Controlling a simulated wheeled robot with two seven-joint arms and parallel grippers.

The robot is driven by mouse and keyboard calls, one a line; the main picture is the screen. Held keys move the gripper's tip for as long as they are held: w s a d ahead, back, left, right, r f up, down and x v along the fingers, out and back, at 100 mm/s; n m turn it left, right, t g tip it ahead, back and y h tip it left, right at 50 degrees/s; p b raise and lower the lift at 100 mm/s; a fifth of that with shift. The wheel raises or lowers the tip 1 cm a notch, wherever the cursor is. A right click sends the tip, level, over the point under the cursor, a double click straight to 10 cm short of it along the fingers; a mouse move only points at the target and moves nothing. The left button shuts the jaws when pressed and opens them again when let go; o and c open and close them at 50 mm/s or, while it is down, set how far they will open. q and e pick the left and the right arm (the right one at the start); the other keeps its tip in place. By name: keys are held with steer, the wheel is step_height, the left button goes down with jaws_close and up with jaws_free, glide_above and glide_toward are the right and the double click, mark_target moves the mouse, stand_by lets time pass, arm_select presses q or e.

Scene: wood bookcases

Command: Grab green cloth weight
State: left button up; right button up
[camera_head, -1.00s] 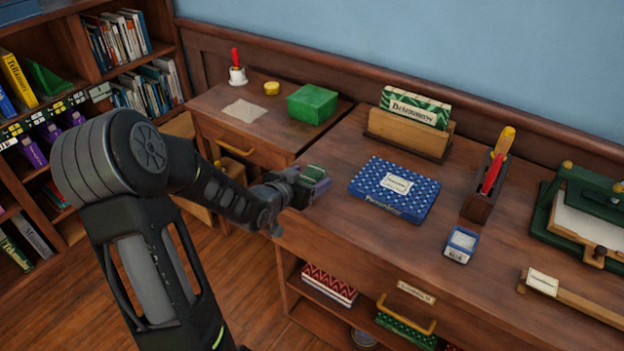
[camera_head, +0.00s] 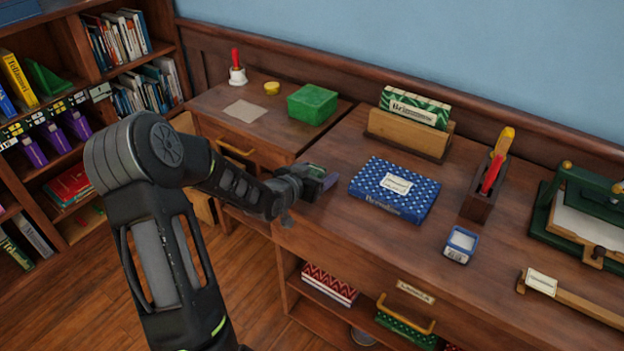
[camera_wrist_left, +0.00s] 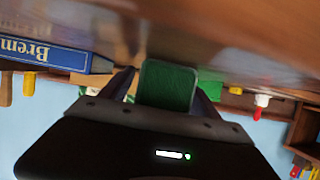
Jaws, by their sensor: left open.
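The green cloth weight (camera_wrist_left: 168,86) is a dark green textured block. In the left wrist view it sits between the two fingers of my left gripper (camera_wrist_left: 165,90), which are open on either side of it. In the head view my left gripper (camera_head: 322,182) is low over the left end of the large desk, and only a small green part of the weight (camera_head: 315,169) shows beside it. The wrist hides the rest. I cannot tell whether the fingers touch the weight. My right gripper is not in view.
A blue patterned book (camera_head: 395,188) lies just right of the gripper. A wooden holder (camera_head: 410,135) stands behind the book. The desk's front edge runs below my wrist.

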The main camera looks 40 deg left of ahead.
arm_select(q)
steer(key=shift+c, duration=0.4)
jaws_close()
stand_by(0.4)
steer(key=shift+r, duration=0.1)
